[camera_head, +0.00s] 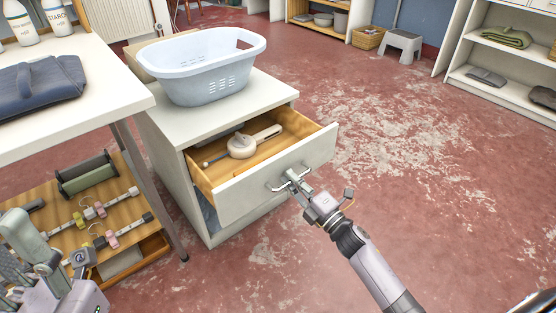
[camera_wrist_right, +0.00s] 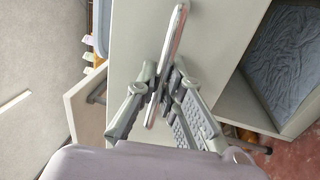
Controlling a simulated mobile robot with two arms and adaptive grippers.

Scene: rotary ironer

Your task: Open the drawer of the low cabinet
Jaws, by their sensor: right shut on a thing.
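The low cabinet (camera_head: 205,122) is white and stands beside the table. Its drawer (camera_head: 275,185) is pulled well out, and its wooden inside shows a pale round object with a handle (camera_head: 243,145). My right gripper (camera_head: 293,178) is shut on the metal bar handle (camera_head: 277,188) at the drawer's front. In the right wrist view the fingers (camera_wrist_right: 165,88) close on both sides of the handle (camera_wrist_right: 174,45). My left gripper (camera_head: 45,262) is at the lower left of the head view, away from the cabinet. Its fingertips are not clear enough to tell whether it is open.
A pale blue laundry basket (camera_head: 205,75) sits on the cabinet top. A white table (camera_head: 100,75) with folded dark cloth (camera_head: 40,88) stands at left, over a wooden shelf with hangers. An open compartment below the drawer holds blue cloth (camera_wrist_right: 290,60). The red floor at right is clear.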

